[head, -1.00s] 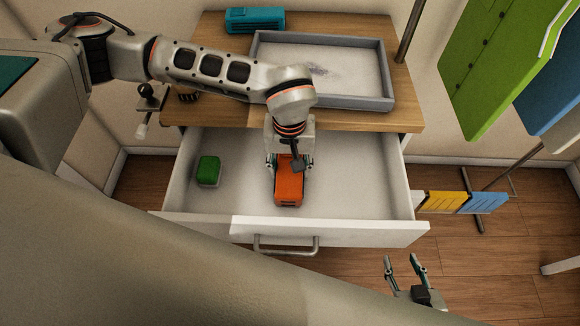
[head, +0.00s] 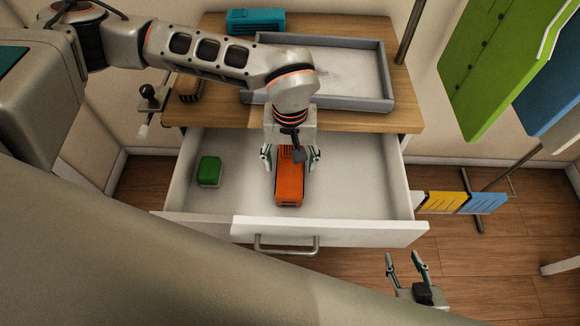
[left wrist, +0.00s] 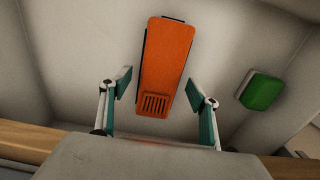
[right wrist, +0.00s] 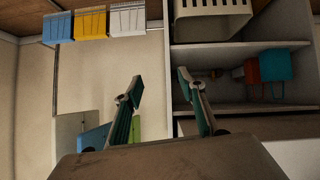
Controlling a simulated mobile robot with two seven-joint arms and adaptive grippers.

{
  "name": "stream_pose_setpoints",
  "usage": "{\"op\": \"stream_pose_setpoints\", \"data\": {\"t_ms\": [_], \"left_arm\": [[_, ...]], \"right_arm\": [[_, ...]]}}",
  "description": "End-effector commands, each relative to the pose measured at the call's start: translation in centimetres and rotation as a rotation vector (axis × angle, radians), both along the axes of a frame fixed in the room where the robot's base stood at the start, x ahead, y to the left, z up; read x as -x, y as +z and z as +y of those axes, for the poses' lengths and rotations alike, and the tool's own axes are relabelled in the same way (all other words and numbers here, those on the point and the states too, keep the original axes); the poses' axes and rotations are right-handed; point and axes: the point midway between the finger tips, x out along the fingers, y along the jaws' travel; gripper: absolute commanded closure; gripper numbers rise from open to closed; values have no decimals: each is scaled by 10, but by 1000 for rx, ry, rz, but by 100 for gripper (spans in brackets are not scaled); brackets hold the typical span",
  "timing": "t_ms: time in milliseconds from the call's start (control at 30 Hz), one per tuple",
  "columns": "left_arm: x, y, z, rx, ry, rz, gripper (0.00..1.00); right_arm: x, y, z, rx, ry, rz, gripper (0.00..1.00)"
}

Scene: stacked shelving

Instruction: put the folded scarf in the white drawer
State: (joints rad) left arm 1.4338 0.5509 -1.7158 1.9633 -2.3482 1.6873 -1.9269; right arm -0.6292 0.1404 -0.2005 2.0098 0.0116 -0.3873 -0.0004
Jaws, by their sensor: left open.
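The white drawer (head: 370,234) is pulled out. An orange oblong item (head: 290,188) with a slotted patch at one end lies on its floor; it may be the folded scarf, but I cannot tell for sure. It also shows in the left wrist view (left wrist: 167,55). My left gripper (head: 290,158) is open above the orange item's far end, fingers apart on either side and not touching it. In the left wrist view my left gripper (left wrist: 160,87) is open and empty. My right gripper (head: 405,262) is open and empty in front of the drawer, to the right.
A small green item (head: 209,171) lies at the drawer's left. On the wooden top stand a grey tray (head: 383,103) and a teal item (head: 256,20). The right wrist view shows shelves (right wrist: 225,53) with a white basket (right wrist: 205,22).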

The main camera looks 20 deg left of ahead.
Motion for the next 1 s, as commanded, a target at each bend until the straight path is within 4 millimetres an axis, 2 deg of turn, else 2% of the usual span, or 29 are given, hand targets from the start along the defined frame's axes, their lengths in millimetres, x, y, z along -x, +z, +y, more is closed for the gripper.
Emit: {"op": "stream_pose_setpoints", "data": {"t_ms": [33,200,400,600,1000], "left_arm": [[-2,15,0,1,-1,-7,39],[-2,50,0,1,0,-5,39],[-1,78,0,0,1,-3,39],[0,89,0,1,1,0,39],[0,89,0,0,0,1,39]], "right_arm": [[-1,3,0,-1,0,-2,60],[0,4,1,-5,0,-2,60],[5,2,3,-9,2,10,60],[11,-3,4,-9,2,23,60],[7,-1,3,-9,1,15,60]]}}
